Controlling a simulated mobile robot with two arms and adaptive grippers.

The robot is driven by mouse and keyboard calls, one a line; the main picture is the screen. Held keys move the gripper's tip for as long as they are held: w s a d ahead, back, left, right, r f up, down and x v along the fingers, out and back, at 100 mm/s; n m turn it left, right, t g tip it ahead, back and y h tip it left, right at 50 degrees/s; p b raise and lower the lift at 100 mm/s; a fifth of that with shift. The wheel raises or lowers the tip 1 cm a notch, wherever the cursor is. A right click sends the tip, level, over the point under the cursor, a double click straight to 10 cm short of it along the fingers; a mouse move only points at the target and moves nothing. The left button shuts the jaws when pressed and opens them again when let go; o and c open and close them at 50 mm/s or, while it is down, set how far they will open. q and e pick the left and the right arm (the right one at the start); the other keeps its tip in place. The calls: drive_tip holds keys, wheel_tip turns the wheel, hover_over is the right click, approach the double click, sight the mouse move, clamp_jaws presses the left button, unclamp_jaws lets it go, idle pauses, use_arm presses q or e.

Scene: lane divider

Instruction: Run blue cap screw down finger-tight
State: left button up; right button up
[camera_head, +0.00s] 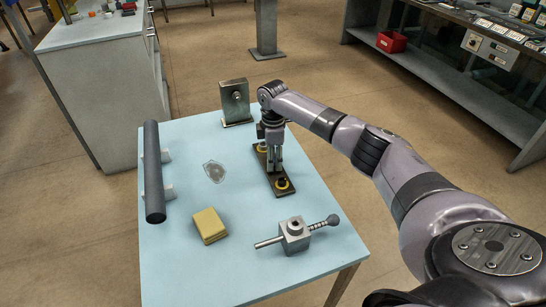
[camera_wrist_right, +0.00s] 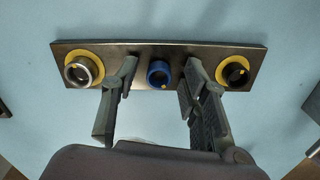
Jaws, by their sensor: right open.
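The blue cap screw (camera_wrist_right: 159,73) sits in the middle of a dark plate (camera_wrist_right: 200,52), seen from above in the right wrist view. A yellow-ringed socket with a silver rim (camera_wrist_right: 82,71) is on its left, and a yellow-ringed socket with a dark centre (camera_wrist_right: 234,72) is on its right. My right gripper (camera_wrist_right: 158,80) is open, with one finger on each side of the blue screw and a gap visible around it. In the head view the right gripper (camera_head: 273,158) points down over the plate (camera_head: 277,190) and hides the screw. My left gripper is out of view.

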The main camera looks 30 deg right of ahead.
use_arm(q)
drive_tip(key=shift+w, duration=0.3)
use_arm(e)
clamp_jaws()
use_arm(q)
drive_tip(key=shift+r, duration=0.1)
